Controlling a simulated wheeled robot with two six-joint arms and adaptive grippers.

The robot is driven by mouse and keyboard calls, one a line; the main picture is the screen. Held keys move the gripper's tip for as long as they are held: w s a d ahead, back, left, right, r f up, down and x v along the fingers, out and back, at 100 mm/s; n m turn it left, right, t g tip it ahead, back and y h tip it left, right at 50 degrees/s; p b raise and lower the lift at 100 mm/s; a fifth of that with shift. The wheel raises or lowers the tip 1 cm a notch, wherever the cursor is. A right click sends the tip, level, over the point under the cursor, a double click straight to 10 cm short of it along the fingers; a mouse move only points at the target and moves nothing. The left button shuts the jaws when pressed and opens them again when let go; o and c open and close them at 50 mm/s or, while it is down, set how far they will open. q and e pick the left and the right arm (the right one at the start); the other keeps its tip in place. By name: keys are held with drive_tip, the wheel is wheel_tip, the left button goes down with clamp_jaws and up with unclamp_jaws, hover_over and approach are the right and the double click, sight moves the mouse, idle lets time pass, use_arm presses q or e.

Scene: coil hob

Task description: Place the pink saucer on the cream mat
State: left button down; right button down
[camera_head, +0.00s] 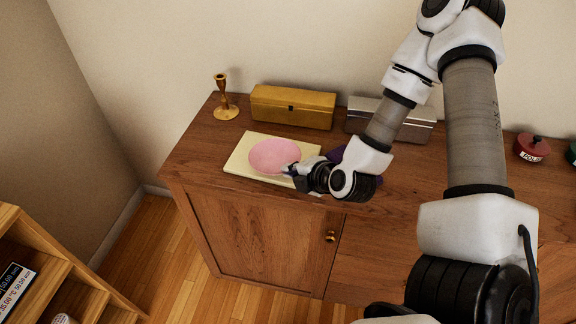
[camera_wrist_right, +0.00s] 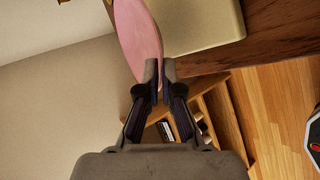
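The pink saucer (camera_head: 274,156) shows over the middle of the cream mat (camera_head: 246,171) in the head view. The mat lies on the left part of the wooden cabinet top. My right gripper (camera_head: 290,170) is at the saucer's near right rim. In the right wrist view the two fingers (camera_wrist_right: 160,72) are closed together on the rim of the saucer (camera_wrist_right: 138,35), which shows nearly edge-on. The mat (camera_wrist_right: 212,22) shows beside it there. The saucer looks held just above the mat; the exact gap is unclear. My left gripper is not in view.
A brass candlestick (camera_head: 224,104), a yellow box (camera_head: 292,107) and a silvery box (camera_head: 414,124) stand behind the mat. A purple thing (camera_head: 336,154) is partly hidden behind my right gripper. A red lidded pot (camera_head: 532,147) stands at the right. The cabinet's front edge is close to the mat.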

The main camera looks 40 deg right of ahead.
sight(289, 161)
drive_tip(key=shift+w+f+b, duration=0.3)
drive_tip(key=shift+f+b, duration=0.25)
drive_tip(key=shift+b, duration=0.45)
drive_tip(key=w+d, duration=0.1)
drive_tip(key=w+d+p, duration=0.1)
drive_tip(key=w, duration=0.1)
drive_tip(key=w+d, duration=0.1)
drive_tip(key=shift+w+r, duration=0.15)
drive_tip(key=shift+r, duration=0.1)
wheel_tip(289, 161, down, 3)
drive_tip(key=shift+r+b, duration=0.15)
drive_tip(key=shift+b, duration=0.3)
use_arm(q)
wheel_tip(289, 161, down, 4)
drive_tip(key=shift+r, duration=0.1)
use_arm(e)
drive_tip(key=shift+f, duration=0.35)
drive_tip(key=c, duration=1.6)
unclamp_jaws()
